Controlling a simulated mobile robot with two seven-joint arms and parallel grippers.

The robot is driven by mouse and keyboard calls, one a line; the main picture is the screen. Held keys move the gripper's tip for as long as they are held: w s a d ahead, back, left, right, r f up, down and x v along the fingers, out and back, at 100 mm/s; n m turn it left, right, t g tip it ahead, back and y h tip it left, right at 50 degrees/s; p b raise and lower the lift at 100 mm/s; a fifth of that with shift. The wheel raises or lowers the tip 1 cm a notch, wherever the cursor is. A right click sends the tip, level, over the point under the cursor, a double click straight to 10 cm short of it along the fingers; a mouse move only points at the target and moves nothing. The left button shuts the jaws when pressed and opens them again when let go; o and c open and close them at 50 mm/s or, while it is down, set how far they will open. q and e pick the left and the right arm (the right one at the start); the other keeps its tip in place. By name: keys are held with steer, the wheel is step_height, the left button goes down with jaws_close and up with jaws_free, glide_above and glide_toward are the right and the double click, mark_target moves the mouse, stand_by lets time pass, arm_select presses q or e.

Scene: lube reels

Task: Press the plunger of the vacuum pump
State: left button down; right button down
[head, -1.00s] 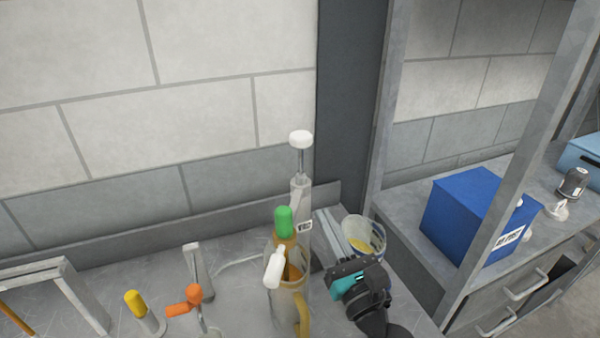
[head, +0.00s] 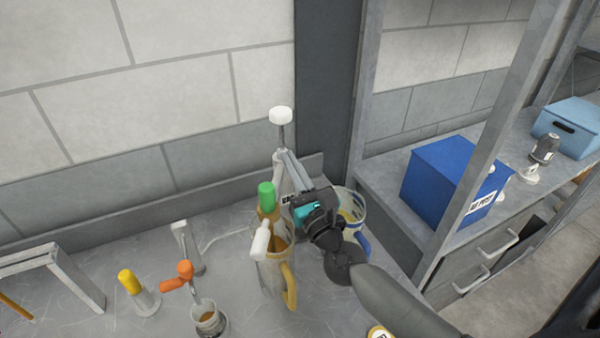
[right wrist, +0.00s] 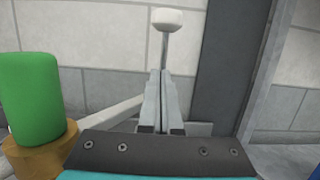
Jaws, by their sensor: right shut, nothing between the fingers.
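The vacuum pump (head: 279,158) stands upright at the back of the bench near the wall. Its white plunger knob (head: 281,116) sits on a thin metal rod that sticks well up out of the body. The knob also shows at the top of the right wrist view (right wrist: 167,19), beyond my fingers. My right gripper (head: 284,157) is shut and empty. In the head view its fingertips overlap the pump body, below the knob, and hide part of it; I cannot tell whether they touch it. My left gripper is not in view.
A green-capped bottle (head: 267,197) and a white-spouted jug (head: 274,272) stand just left of my right gripper. A clear jug (head: 353,212) is behind it on the right. Yellow-capped (head: 131,283) and orange-topped (head: 183,270) items stand left. A blue box (head: 445,180) sits on the shelf.

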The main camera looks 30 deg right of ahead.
mark_target(281, 122)
steer(key=shift+x, duration=0.95)
step_height(281, 122, up, 5)
steer(key=p, duration=0.4)
steer(key=shift+f, duration=0.2)
